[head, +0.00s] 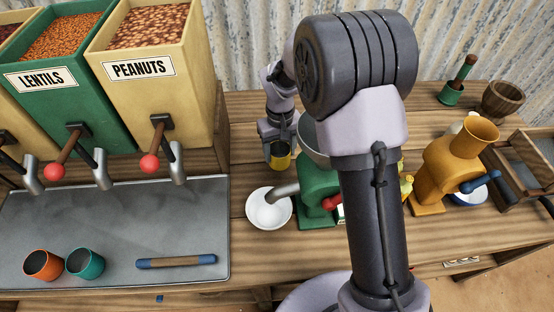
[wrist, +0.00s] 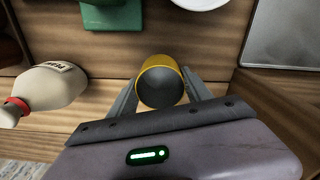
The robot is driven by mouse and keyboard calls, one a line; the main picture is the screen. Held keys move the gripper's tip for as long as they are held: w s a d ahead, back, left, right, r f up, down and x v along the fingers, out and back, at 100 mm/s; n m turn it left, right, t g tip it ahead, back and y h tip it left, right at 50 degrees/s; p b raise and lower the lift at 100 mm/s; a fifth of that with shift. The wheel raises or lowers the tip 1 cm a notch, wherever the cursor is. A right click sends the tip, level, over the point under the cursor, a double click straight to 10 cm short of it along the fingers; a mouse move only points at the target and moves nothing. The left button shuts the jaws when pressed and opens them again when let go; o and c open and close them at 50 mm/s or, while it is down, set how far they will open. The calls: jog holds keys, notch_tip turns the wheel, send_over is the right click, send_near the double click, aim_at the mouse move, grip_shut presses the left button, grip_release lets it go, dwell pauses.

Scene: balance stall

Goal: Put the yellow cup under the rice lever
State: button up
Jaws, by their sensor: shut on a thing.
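The yellow cup (head: 280,158) is in my gripper (head: 278,140), behind the green grinder in the head view. In the wrist view the yellow cup (wrist: 161,82) shows its open, dark inside, between the two fingers of my gripper (wrist: 160,95). The gripper is shut on it. The head view shows levers with red knobs under the lentils bin (head: 55,80) and the peanuts bin (head: 150,80). More of the bin row runs off the left edge, and no rice label is in view.
A metal tray (head: 120,215) holds an orange cup (head: 43,265), a teal cup (head: 85,264) and a blue-ended stick (head: 176,261). A green grinder (head: 318,190), white bowl (head: 269,208) and orange grinder (head: 448,170) stand on the wooden counter. A labelled bottle (wrist: 52,86) lies near the gripper in the wrist view.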

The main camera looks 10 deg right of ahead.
notch_tip(320, 180, down, 3)
jog(key=shift+f+b, duration=0.2)
jog(key=shift+b, duration=0.35)
jog(key=shift+r, duration=0.2)
jog(key=o, duration=1.4)
jog(key=shift+f, duration=0.15)
jog(key=shift+c, duration=0.2)
